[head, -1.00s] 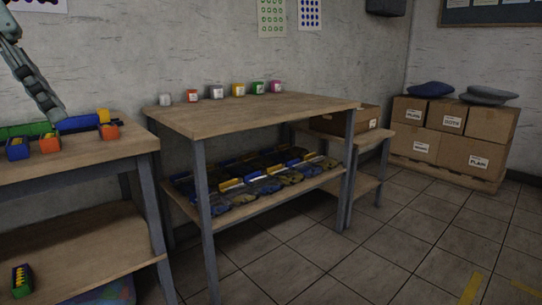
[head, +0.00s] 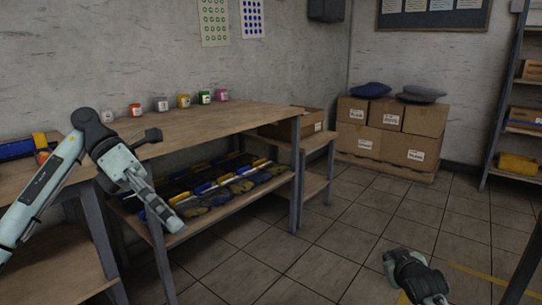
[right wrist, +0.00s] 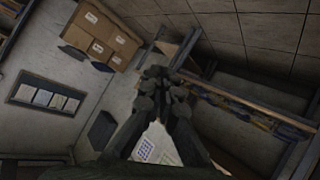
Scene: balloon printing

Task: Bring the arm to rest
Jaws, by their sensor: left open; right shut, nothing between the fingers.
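My left arm comes in from the left in the head view. Its gripper (head: 165,208) hangs pointing down in front of the middle workbench, open, with nothing seen between its fingers. My right gripper (head: 412,275) is low at the bottom right of the head view, over the tiled floor and partly cut off by the frame edge. In the right wrist view its dark fingers (right wrist: 163,85) are brought together, shut and empty. Neither gripper is seen touching anything.
Stacked cardboard boxes (head: 408,150) stand at the back. A shelf rack (head: 500,110) stands at right. The tiled floor (head: 310,250) between is open.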

